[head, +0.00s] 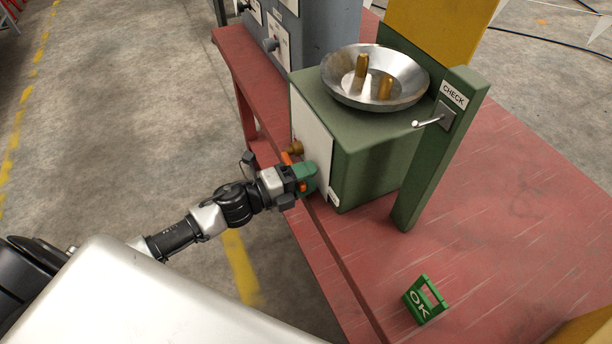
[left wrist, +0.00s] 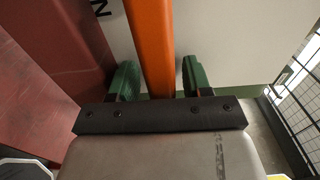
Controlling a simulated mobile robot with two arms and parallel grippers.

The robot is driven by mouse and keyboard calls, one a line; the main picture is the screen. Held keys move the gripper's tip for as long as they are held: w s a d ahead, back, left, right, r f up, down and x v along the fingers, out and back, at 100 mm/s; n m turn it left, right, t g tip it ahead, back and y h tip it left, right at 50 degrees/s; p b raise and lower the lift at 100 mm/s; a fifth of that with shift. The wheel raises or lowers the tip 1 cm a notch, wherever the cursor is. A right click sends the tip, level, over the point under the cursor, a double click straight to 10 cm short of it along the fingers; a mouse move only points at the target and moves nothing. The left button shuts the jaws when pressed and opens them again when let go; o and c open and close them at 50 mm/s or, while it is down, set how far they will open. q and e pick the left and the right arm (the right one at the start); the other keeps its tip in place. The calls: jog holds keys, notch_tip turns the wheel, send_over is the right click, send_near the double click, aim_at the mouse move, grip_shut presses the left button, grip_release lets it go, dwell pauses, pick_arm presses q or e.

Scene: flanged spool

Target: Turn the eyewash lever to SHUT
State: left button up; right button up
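The green eyewash box (head: 375,160) stands on the red bench, with a steel bowl (head: 345,92) on top. Its white front panel (head: 311,135) carries a brass fitting (head: 296,148) and the orange lever (head: 286,158). My left gripper (head: 310,178) is at the lever in front of the panel. In the left wrist view, the orange lever (left wrist: 152,45) runs between the two green fingertips of my left gripper (left wrist: 160,80). The fingers stand apart, with a narrow gap visible at the right side. A dark letter N shows on the panel. My right gripper is not in view.
A green post (head: 432,165) with a CHECK label and small metal handle (head: 430,122) stands right of the box. A green OK sign (head: 425,299) sits on the red bench (head: 500,210). A grey cabinet (head: 325,30) stands behind.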

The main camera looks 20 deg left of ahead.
pick_arm(q)
jog(key=shift+a, duration=0.1)
jog(key=b+v, duration=0.2)
jog(key=v, duration=0.8)
jog(key=shift+s+a, duration=0.15)
jog(key=shift+s, duration=0.2)
